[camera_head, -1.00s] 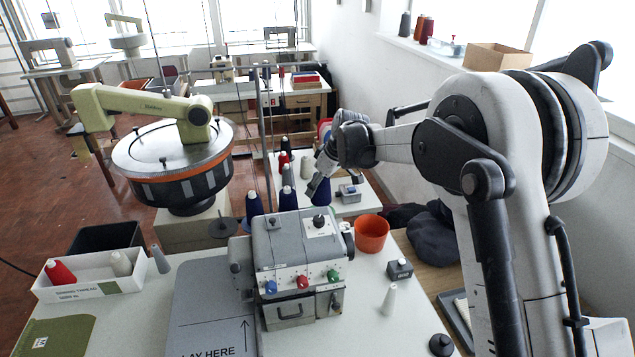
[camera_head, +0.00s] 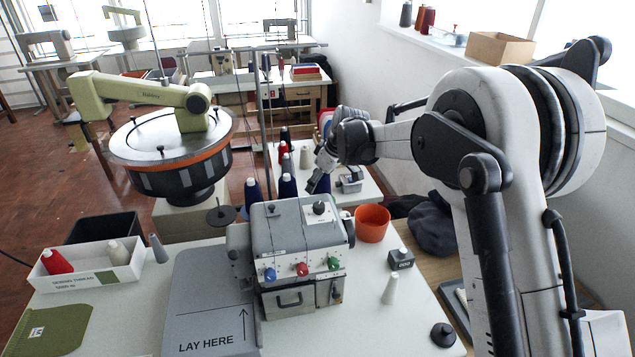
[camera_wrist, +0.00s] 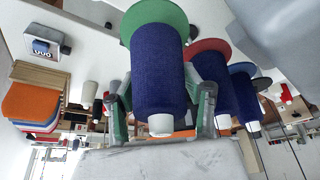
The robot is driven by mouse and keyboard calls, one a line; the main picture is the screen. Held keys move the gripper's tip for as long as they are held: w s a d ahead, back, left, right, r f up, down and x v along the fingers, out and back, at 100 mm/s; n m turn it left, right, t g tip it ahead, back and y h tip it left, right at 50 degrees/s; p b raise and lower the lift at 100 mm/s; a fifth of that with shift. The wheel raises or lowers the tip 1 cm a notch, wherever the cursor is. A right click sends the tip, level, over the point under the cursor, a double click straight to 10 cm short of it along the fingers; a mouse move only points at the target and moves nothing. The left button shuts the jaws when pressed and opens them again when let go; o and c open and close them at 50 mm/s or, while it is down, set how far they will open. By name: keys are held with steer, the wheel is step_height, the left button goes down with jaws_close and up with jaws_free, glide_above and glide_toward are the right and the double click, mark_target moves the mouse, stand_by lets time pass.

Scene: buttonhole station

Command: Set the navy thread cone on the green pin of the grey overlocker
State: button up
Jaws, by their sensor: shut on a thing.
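The grey overlocker (camera_head: 297,235) stands mid-table with blue, red and green knobs. My gripper (camera_head: 321,180) is behind it, shut on a navy thread cone (camera_head: 323,187). In the wrist view, which looks upside down, its fingers (camera_wrist: 160,108) flank the navy cone (camera_wrist: 158,75), whose white tip points down the picture. The cone's wide end is against or very near a green disc (camera_wrist: 172,12); I cannot tell if it rests there. The pin is hidden. Other navy cones stand on a red disc (camera_wrist: 208,47) and a blue disc (camera_wrist: 241,69).
An orange-red cup (camera_head: 372,223), a small dark box (camera_head: 401,259) and a pale cone (camera_head: 390,289) are right of the overlocker. A white tray (camera_head: 95,278) holds red and pale cones at left. Thin upright rods (camera_head: 262,120) rise behind the machine.

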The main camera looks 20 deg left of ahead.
steer(key=shift+f+b, duration=0.45)
steer(key=shift+f, duration=0.1)
stand_by(0.4)
steer(key=o, duration=1.3)
steer(key=shift+r, duration=0.1)
steer(key=v, duration=1.2)
steer(key=shift+d, duration=0.1)
